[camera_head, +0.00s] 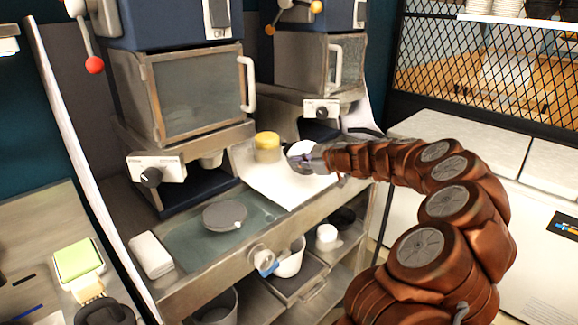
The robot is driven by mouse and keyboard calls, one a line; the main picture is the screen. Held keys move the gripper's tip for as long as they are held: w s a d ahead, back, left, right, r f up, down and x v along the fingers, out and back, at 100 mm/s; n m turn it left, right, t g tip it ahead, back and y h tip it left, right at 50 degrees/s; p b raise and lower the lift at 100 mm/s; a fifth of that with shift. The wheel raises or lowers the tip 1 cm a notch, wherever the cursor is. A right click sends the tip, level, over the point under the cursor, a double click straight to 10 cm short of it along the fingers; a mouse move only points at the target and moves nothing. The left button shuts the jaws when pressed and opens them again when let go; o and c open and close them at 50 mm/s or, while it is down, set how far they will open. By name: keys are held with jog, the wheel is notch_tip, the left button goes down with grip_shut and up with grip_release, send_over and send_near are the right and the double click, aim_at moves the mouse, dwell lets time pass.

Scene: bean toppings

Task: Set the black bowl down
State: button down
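My gripper (305,160) is at the end of the brown segmented arm, above the white sheet on the metal counter. Its fingertips are small and grey and overlap a whitish round thing (301,148). I cannot tell whether the fingers are open or shut, or whether they touch that thing. No bowl is clearly seen in my gripper. A dark round bowl-like thing (342,218) sits on the shelf below the counter, partly in shadow. A dark grey round dish (224,215) lies on the glassy counter panel, left of and nearer than my gripper.
Two blue-topped machines (195,90) (318,70) stand behind the counter. A white folded cloth (151,255) lies at the counter's left end. White cups (290,262) (327,236) stand below. The white sheet (285,185) has bare room.

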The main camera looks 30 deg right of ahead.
jog(key=shift+w+a+p, duration=0.35)
jog(key=shift+w+a, duration=0.3)
jog(key=shift+w, duration=0.15)
jog(key=shift+w+a+f+p, duration=0.15)
jog(key=shift+f+p, duration=0.75)
jog(key=shift+f, duration=0.95)
jog(key=c, duration=1.3)
grip_release()
jog(key=b+v, duration=0.4)
jog(key=v, duration=0.8)
